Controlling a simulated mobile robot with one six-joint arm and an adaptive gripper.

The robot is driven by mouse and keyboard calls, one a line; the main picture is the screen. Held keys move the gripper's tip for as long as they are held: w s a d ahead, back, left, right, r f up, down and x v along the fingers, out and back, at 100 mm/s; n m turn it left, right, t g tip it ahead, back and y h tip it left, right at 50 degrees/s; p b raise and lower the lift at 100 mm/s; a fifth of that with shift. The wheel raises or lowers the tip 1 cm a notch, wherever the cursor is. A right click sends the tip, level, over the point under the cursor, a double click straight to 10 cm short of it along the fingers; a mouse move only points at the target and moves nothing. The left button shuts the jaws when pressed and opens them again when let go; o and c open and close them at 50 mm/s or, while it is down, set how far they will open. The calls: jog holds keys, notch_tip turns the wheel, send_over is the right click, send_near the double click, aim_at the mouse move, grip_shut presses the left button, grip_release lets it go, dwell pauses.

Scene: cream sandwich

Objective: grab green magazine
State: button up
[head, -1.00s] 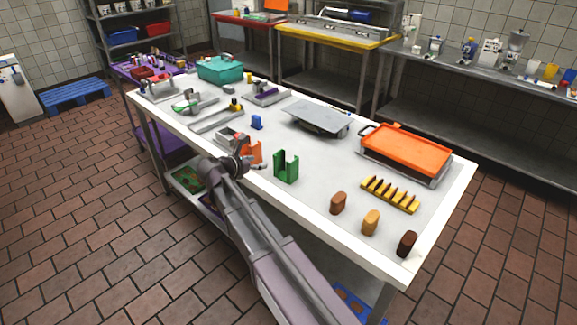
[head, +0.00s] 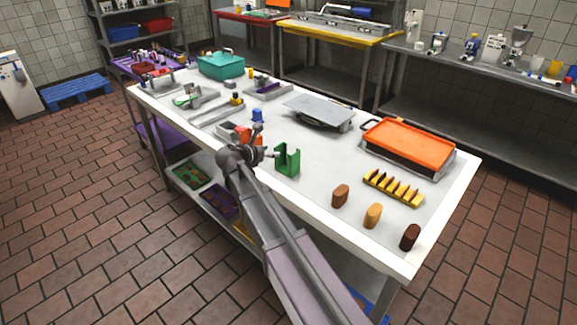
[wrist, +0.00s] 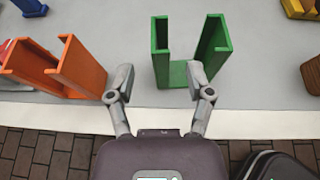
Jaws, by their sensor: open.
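The green magazine (head: 287,160) stands upright near the front edge of the white table. It is a U-shaped holder with an open top. In the head view my gripper (head: 256,140) is left of the green magazine and partly hides the orange one.
A blue block (head: 257,115) stands behind the orange magazine. A grey plate (head: 318,110) lies behind the green magazine. To the right are a yellow rack (head: 393,188), an orange tray (head: 406,143) and three brown and tan pieces near the front edge.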

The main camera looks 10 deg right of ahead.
aim_at(284, 147)
jog(key=shift+x, duration=1.2)
jog(key=shift+r+b+x, duration=0.15)
jog(key=shift+b+x, duration=0.35)
jog(key=shift+x, duration=0.8)
jog(key=shift+r+b+x, duration=0.15)
jog(key=shift+b+x, duration=0.35)
jog(key=shift+x, duration=0.8)
jog(key=shift+d, duration=0.15)
jog(key=shift+c, duration=0.2)
grip_shut()
